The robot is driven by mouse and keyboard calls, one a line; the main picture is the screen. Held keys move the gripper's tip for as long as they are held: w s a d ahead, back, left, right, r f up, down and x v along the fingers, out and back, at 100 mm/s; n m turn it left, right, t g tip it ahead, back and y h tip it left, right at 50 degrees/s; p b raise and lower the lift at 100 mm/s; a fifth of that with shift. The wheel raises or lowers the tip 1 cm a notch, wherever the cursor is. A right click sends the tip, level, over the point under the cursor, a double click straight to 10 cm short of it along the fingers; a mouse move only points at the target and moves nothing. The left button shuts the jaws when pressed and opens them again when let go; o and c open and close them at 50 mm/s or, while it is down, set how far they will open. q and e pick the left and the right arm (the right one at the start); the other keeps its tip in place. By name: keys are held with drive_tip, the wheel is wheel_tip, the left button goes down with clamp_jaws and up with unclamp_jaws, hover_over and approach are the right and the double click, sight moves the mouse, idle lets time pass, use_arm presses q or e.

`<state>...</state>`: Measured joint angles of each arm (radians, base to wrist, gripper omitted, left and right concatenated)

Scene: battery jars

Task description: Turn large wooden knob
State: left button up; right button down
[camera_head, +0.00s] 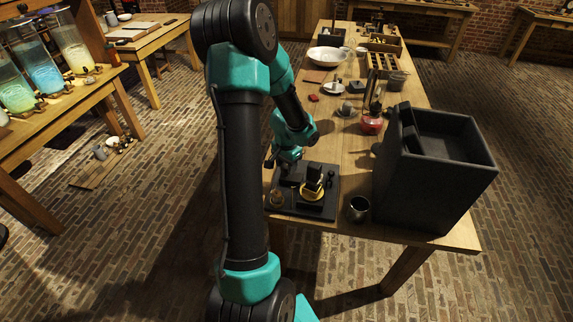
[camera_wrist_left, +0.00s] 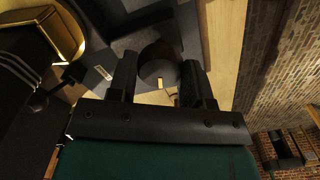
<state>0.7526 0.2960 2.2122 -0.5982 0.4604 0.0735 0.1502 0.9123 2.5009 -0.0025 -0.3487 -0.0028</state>
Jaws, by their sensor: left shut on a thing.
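My left gripper (camera_head: 283,163) reaches down at the back left of a black base board (camera_head: 320,213) on the wooden table. In the left wrist view, the left gripper's two black fingers (camera_wrist_left: 161,66) are shut on a dark round knob (camera_wrist_left: 158,73), one finger on each side. The knob is in shadow, so its wood grain does not show. In the head view the gripper hides the knob. A black device with a brass ring (camera_head: 311,192) stands on the board, right of the gripper. My right gripper is not in view.
A large black open box (camera_head: 440,180) stands at the table's right, with a metal cup (camera_head: 358,208) beside it. A small amber piece (camera_head: 277,198) sits at the board's left. A red-based flask (camera_head: 372,124), dishes and a white bowl (camera_head: 327,56) stand farther back.

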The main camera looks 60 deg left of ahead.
use_arm(q)
drive_tip(key=o, duration=0.9)
wheel_tip(320, 180, up, 17)
drive_tip(key=shift+r, duration=0.2)
idle(0.6)
